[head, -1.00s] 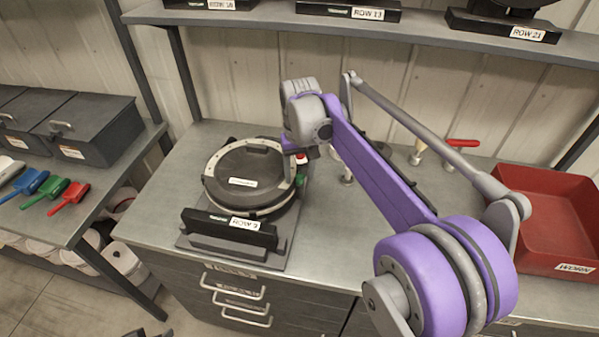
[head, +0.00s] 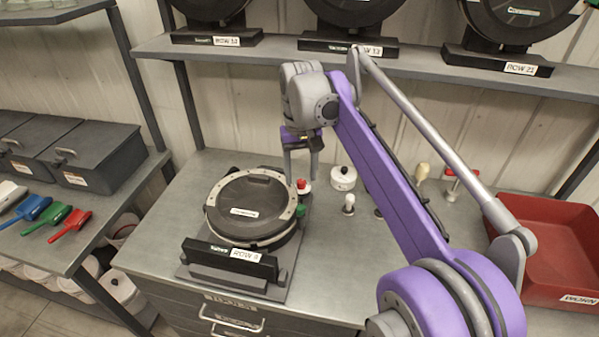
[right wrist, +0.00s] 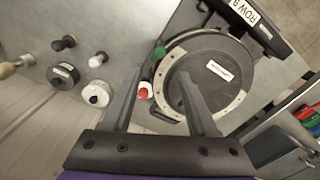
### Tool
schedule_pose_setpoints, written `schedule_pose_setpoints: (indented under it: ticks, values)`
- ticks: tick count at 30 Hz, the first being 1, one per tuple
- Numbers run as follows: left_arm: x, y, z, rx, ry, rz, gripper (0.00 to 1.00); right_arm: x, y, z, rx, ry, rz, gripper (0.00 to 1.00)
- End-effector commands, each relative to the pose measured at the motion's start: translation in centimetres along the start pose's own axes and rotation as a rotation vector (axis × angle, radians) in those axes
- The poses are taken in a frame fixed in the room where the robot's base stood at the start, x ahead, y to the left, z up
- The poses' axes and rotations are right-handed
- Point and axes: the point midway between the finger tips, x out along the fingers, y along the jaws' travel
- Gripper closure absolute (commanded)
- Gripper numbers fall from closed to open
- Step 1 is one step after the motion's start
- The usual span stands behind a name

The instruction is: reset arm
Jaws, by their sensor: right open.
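My right gripper (head: 301,168) hangs with its fingers down, just behind and right of the round seed meter (head: 245,207) on the bench. In the right wrist view its two fingers (right wrist: 160,98) are apart with nothing held between them. The seed meter (right wrist: 215,85) is a black disc housing with a pale bolted rim, sitting in a dark stand labelled ROW 9 (head: 235,262). A red-topped white knob (head: 303,186) and a green knob (head: 300,210) sit at the meter's right edge. My left gripper is not in view.
A white round canister (head: 343,178) and small knobbed tools stand right of the meter. A red WORN bin (head: 548,262) is at the bench's right. A shelf (head: 420,62) with more meters runs above. Grey boxes (head: 95,157) and coloured scoops (head: 70,222) lie on the left table.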

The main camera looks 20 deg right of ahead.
Motion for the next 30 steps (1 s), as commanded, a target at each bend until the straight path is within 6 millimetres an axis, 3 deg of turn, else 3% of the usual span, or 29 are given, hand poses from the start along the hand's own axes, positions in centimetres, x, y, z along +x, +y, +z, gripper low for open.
schedule_pose_setpoints:
  ticks: [7, 11, 17, 24, 30]
  values:
    - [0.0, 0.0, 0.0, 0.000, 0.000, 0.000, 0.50, 0.1, -0.1, 0.1, -0.001, 0.003, 0.000, 0.42]
    - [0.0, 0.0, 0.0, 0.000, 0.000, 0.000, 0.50, 0.6, -0.4, 1.6, -0.016, 0.038, -0.002, 0.42]
    - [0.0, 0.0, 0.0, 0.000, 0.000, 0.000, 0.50, 3.9, -1.5, 7.2, -0.067, 0.170, -0.012, 0.42]
    - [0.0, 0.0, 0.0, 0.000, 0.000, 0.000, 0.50, 10.8, -2.1, 15.4, -0.136, 0.351, -0.030, 0.42]
    - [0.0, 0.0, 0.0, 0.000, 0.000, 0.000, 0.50, 16.1, -2.2, 20.4, -0.176, 0.462, -0.044, 0.42]
